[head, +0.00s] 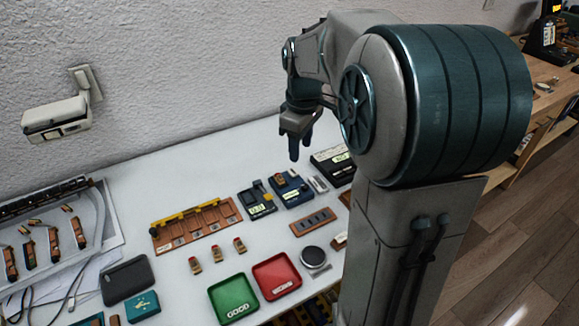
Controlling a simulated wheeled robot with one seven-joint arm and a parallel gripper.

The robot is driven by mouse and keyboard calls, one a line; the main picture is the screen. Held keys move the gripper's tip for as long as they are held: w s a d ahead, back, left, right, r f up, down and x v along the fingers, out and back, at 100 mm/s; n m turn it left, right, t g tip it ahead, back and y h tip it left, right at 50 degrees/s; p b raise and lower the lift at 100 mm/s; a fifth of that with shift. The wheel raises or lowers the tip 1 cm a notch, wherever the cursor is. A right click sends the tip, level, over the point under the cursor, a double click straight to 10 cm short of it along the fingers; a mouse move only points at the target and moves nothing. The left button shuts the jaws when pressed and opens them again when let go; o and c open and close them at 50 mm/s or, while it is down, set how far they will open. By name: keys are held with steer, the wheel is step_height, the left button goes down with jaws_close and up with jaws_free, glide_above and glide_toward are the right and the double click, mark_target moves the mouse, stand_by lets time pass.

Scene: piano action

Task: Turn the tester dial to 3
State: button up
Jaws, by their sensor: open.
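My gripper (300,148) hangs fingers-down over the back right of the white table, empty and open. Below and around it stand small devices with pale labels: a dark one (257,200), a blue one (291,190) with a small brown part on it, and a black box (330,160) partly hidden by my arm. One of these may be the tester, but I cannot tell which. The dial and its numbers are too small to make out, so its setting cannot be read. The gripper appears above the devices and apart from them.
A brown rack (197,224) with a yellow bar lies left of the devices. Several small brown parts stand before it. A green tray (232,299) and a red tray (277,277) sit at the front, with a round dark disc (313,256) nearby. My arm hides the table's right side.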

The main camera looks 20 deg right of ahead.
mark_target(305, 185)
steer(key=w+d+f+n+g+b, duration=0.1)
steer(key=w+d+f+n+b, duration=0.3)
steer(key=w+f, duration=0.45)
steer(key=f, duration=0.8)
steer(key=d+f, duration=0.1)
steer(key=f, duration=0.4)
steer(key=shift+s+f, duration=0.1)
steer(key=shift+s, duration=0.05)
jaws_close()
